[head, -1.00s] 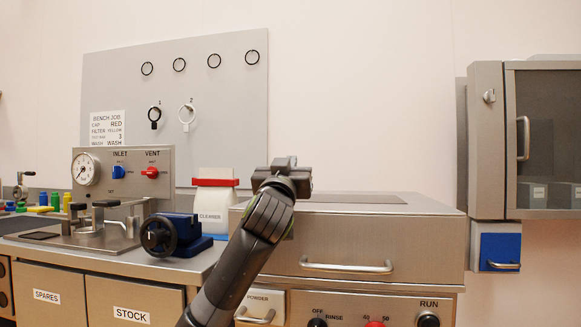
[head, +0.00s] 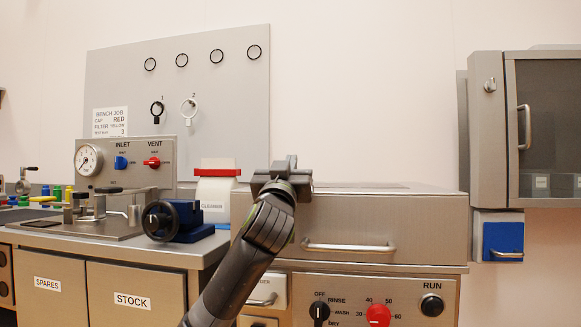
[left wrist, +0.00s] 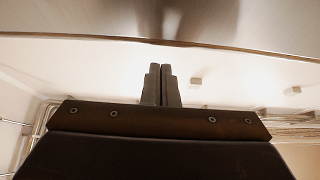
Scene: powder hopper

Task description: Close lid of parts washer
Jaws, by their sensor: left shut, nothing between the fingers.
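The parts washer (head: 275,232) is the brushed-metal unit at the lower middle of the head view, with a bar handle (head: 349,247) on its upper front. Its lid (head: 400,189) looks low and nearly level on top; I cannot tell whether it is fully seated. My left gripper (head: 283,172) is at the lid's left end and hides that corner. In the left wrist view its two fingers (left wrist: 161,85) are together and empty, just short of a metal surface (left wrist: 80,20) across the top. Contact is unclear. My right gripper is not in view.
Below the handle is a control panel with a RUN button (head: 432,304) and a red knob (head: 378,315).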

